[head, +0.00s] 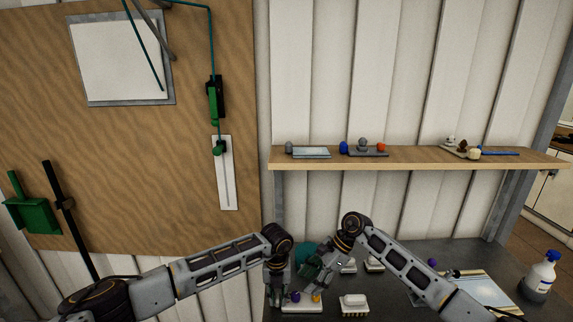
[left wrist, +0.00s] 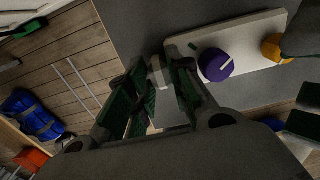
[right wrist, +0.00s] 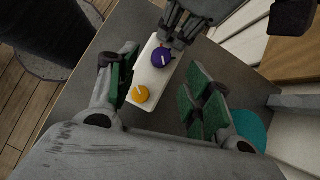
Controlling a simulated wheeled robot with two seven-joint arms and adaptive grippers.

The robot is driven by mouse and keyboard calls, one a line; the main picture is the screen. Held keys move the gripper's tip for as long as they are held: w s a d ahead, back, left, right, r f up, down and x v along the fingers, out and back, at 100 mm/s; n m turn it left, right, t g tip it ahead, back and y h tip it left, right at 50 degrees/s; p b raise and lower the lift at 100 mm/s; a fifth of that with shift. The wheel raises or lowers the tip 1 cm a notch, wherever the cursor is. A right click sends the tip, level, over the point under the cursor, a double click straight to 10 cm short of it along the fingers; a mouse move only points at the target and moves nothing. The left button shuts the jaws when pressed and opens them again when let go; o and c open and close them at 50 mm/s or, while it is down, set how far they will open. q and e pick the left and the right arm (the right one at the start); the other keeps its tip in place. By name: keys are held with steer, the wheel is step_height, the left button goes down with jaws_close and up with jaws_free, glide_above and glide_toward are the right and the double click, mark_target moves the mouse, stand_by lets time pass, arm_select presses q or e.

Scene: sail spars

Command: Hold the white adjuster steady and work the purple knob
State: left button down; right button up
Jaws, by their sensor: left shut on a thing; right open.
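The white adjuster (head: 303,309) is a flat oblong plate on the dark bench, also in the left wrist view (left wrist: 246,38) and right wrist view (right wrist: 151,76). It carries a purple knob (left wrist: 215,65) and an orange knob (right wrist: 140,94), each with a pale mark on top. My left gripper (left wrist: 160,78) is shut on a small pale piece at the adjuster's purple-knob end; the fingers hide most of it. My right gripper (right wrist: 160,100) is open above the plate. The orange knob shows between its fingers, and the purple knob (right wrist: 161,57) lies farther off.
Several other white blocks (head: 354,303) stand on the bench close by, with a teal round thing (head: 305,252) behind my grippers. A bottle (head: 538,275) and a tray (head: 485,288) are at the right. A wooden shelf (head: 420,159) hangs above.

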arm_select(q)
steer(key=shift+s+a+f, duration=0.15)
steer(key=shift+s+f, duration=0.05)
steer(key=shift+f, duration=0.2)
arm_select(e)
steer(key=s+v, duration=0.1)
steer(key=v, duration=0.5)
steer(key=shift+w+r, duration=0.2)
steer(key=shift+w, duration=0.25)
steer(key=shift+d, duration=0.1)
arm_select(q)
steer(key=c, duration=1.2)
jaws_free()
steer(key=shift+w, duration=0.1)
arm_select(e)
steer(key=shift+w+f, duration=0.1)
arm_select(q)
steer(key=shift+r, duration=0.15)
steer(key=shift+w+r, duration=0.15)
steer(key=shift+r, duration=0.55)
step_height(320, 180, up, 10)
steer(key=shift+r, duration=0.2)
